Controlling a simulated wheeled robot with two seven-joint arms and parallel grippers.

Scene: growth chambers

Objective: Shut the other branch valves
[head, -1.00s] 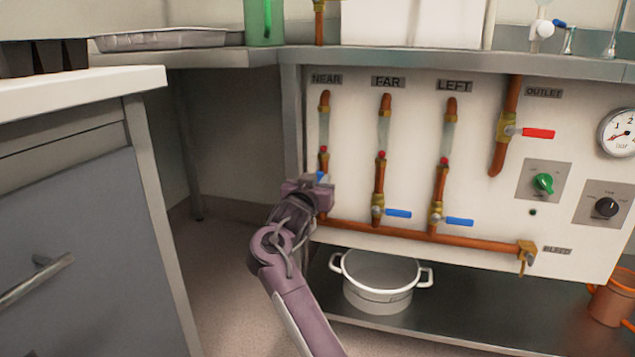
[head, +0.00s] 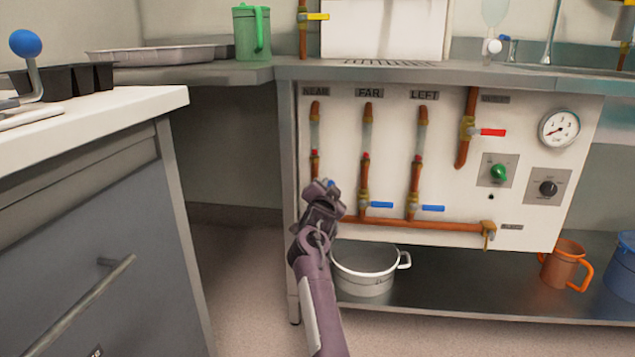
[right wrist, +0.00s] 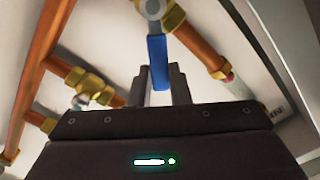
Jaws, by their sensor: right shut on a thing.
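Pipes labelled NEAR (head: 315,130), FAR (head: 366,140) and LEFT (head: 419,145) run down a white panel. My right gripper (head: 328,188) is at the lower NEAR pipe and hides most of that valve. In the right wrist view its fingers (right wrist: 160,88) are shut on the NEAR valve's blue handle (right wrist: 158,62). The handle's exact angle to its pipe is hard to tell. The FAR blue handle (head: 380,205) and LEFT blue handle (head: 432,208) point right, crosswise to their upright pipes. My left gripper is out of view.
The OUTLET red handle (head: 492,132) points right, near a gauge (head: 559,129) and green knob (head: 498,173). A white pot (head: 365,270) and orange jug (head: 565,264) stand on the lower shelf. A grey drawer cabinet (head: 95,240) stands left.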

